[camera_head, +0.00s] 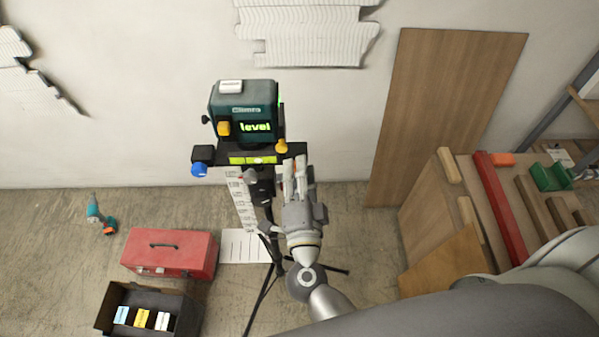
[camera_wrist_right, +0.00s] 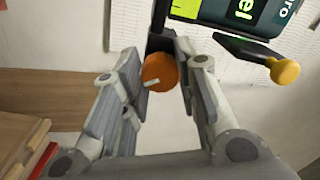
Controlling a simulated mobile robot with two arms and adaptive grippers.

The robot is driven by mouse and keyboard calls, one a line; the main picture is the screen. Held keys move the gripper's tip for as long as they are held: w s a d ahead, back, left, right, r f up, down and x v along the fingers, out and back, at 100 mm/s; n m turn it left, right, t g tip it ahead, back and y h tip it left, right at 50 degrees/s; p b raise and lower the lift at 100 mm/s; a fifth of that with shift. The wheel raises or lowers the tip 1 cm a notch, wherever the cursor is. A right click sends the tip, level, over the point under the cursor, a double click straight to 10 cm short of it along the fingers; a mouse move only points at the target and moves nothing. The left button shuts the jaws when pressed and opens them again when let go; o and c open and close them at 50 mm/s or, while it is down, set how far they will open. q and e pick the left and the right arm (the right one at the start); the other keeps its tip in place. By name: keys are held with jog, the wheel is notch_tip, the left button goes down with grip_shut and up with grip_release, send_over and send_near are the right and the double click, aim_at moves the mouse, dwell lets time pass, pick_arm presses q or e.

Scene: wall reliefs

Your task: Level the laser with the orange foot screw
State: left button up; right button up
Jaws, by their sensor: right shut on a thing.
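The laser (camera_head: 243,112) is a dark teal box on a black plate atop a tripod. Its screen reads "level" in green. A green-yellow bubble vial (camera_head: 252,160) lies on the plate's front. A blue foot screw (camera_head: 199,170) hangs at the plate's left end, and a yellow knob (camera_head: 281,146) sits to the right. My right gripper (camera_head: 294,172) is beneath the plate's right part, reaching up. In the right wrist view the orange foot screw (camera_wrist_right: 160,72) is between the fingers of my right gripper (camera_wrist_right: 158,60), which are shut on it. The head view hides this screw. My left gripper is out of view.
A red toolbox (camera_head: 168,254) and an open black box (camera_head: 147,310) stand on the floor at the left, near a teal drill (camera_head: 99,216). A wooden board (camera_head: 440,110) leans on the wall. A bench (camera_head: 450,230) with wood pieces is at the right.

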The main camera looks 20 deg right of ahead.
jog(key=shift+f+m+b, duration=0.1)
jog(key=shift+m+b, duration=0.85)
jog(key=shift+m, duration=2.55)
jog(key=o, duration=1.1)
jog(key=shift+c, duration=0.2)
jog(key=shift+s, duration=0.1)
jog(key=v, duration=1.2)
jog(key=shift+a, duration=0.15)
